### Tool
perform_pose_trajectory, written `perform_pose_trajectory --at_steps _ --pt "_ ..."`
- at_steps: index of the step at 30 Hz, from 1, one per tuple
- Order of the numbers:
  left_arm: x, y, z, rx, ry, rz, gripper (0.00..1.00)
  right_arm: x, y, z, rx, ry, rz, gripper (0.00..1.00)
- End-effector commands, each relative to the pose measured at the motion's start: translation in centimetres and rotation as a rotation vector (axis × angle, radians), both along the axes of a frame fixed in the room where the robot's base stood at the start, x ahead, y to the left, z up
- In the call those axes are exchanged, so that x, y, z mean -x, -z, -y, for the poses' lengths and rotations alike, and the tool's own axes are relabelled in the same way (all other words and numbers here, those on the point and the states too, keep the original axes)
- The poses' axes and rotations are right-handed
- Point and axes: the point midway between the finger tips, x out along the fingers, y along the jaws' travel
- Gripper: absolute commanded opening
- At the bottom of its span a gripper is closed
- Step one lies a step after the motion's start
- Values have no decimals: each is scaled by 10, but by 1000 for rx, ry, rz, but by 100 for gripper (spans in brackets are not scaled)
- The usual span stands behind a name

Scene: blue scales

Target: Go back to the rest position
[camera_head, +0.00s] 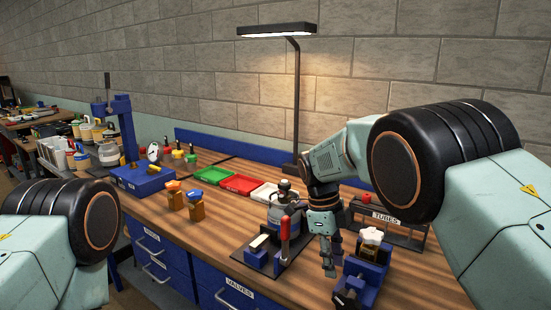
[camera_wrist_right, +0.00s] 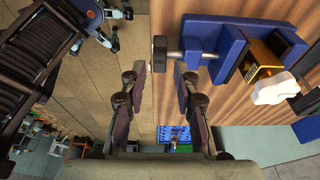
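My right gripper (camera_head: 328,266) hangs over the front right of the wooden bench, pointing down, between a black stand with a red-handled tool (camera_head: 285,233) and a blue vise (camera_head: 362,272). In the right wrist view its two dark fingers (camera_wrist_right: 157,88) stand apart with nothing between them, so it is open and empty. The blue vise also shows there (camera_wrist_right: 215,52), to the right of the fingers and apart from them. It holds a brass-coloured part with a white knob (camera_head: 371,236). My left gripper is out of the head view; only the upper part of that arm shows.
A rack marked TUBES (camera_head: 400,232) stands behind the vise. A lamp (camera_head: 297,100) rises behind my right forearm. Green, red and white trays (camera_head: 242,184) lie at the back. A blue press (camera_head: 137,177) stands left. Some bare wood lies left of the black stand. Blue drawers (camera_head: 160,258) are below.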

Motion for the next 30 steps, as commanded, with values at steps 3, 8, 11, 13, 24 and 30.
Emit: perform_pose_trajectory --at_steps 3,8,11,13,24,30 --pt "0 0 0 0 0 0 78 3 12 2 1 1 -6 30" --pt "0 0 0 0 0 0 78 6 39 8 0 2 -3 30" --pt "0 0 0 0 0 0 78 8 55 12 1 2 -2 30" --pt "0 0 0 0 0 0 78 10 67 14 0 2 -2 30" --pt "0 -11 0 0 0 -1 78 16 108 24 -22 3 17 30" --pt "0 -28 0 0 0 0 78 16 106 23 -74 2 52 30"
